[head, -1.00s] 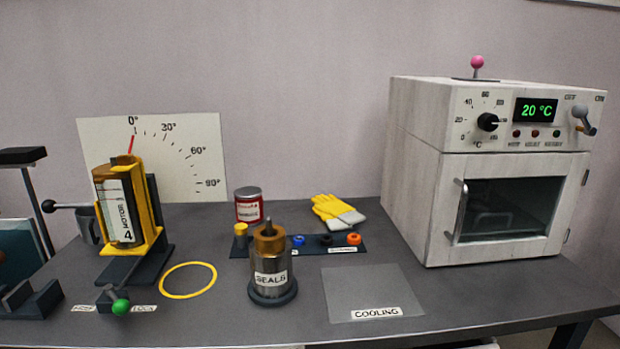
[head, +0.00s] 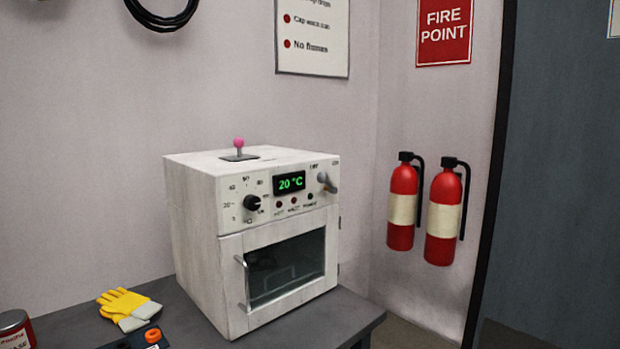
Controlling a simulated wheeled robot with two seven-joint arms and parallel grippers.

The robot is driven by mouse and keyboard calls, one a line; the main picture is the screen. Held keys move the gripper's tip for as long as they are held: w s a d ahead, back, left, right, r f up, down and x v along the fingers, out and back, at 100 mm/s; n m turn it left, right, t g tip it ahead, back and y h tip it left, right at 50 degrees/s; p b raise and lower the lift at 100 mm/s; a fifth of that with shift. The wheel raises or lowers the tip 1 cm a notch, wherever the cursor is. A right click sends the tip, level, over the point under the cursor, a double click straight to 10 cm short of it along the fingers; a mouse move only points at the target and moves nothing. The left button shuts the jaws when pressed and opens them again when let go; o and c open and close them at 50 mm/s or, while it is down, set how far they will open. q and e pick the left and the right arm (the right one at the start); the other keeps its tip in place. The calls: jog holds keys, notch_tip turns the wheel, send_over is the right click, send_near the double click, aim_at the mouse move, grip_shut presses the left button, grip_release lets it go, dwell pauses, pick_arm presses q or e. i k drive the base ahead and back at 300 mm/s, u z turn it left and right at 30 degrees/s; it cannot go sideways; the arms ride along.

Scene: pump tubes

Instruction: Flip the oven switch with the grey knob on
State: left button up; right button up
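The white oven (head: 204,255) stands on the dark bench in the head view, its windowed door closed. Its switch with the grey knob (head: 323,178) is at the upper right of the front panel, under small OFF and ON lettering. The lever appears to slant down to the right; I cannot tell its position for sure. The display (head: 290,183) reads 20 °C. A black dial (head: 252,202) sits at the left of the panel. A pink-knobbed lever (head: 239,145) stands on the oven's top. Neither of my grippers is in view.
Yellow gloves (head: 124,306) and a red can (head: 15,330) lie left of the oven on the bench (head: 330,318). Two fire extinguishers (head: 403,205) hang on the wall to the right. The bench ends just right of the oven, with open floor beyond.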

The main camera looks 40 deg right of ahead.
aim_at(322, 177)
jog(key=k, duration=0.5)
jog(key=z, duration=2)
jog(key=i, duration=1.45)
jog(key=u, duration=2.1)
